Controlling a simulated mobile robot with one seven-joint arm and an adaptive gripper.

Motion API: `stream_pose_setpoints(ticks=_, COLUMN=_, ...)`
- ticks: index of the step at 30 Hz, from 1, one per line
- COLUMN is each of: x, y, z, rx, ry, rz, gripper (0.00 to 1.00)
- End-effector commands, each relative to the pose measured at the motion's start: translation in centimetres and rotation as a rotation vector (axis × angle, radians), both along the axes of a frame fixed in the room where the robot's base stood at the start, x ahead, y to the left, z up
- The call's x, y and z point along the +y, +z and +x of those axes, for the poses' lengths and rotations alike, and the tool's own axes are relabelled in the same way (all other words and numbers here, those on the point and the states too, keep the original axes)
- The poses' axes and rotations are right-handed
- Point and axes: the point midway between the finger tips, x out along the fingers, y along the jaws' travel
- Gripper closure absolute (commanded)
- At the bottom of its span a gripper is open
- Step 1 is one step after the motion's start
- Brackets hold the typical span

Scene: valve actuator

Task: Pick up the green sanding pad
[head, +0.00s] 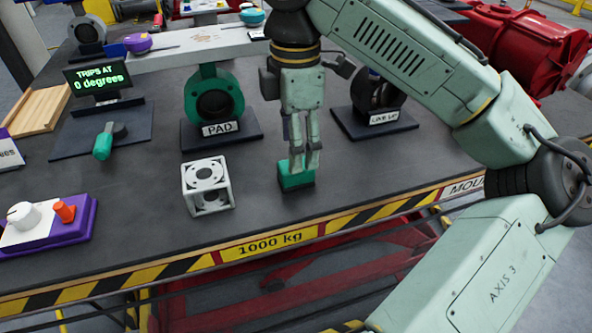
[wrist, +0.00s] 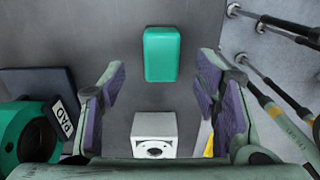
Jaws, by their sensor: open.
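The green sanding pad (head: 289,182) lies on the dark table top near the front edge, in the head view. In the wrist view the pad (wrist: 161,54) is a rounded green block at the top middle, beyond the fingertips. My gripper (head: 304,168) points down in front of and above the pad and hides part of it. In the wrist view my gripper (wrist: 160,85) is open, its purple-lined fingers apart with nothing between them. I cannot tell the exact height above the pad.
A white cube frame (head: 208,186) stands left of the pad. A green valve ring with a PAD sign (head: 219,129) is behind, and a dark valve on a plate (head: 377,108) is behind right. The striped table edge (head: 270,243) is close in front.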

Motion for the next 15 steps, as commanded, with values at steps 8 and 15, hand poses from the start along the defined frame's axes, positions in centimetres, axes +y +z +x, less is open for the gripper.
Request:
stream_pose_setpoints(ticks=8, x=-0.2, y=-3.2, z=-0.3, rx=0.001, ry=-0.002, rz=-0.001, gripper=0.43)
stream_pose_setpoints(ticks=15, x=-0.1, y=-5.4, z=-0.2, rx=-0.002, ry=-0.001, rz=0.001, gripper=0.43)
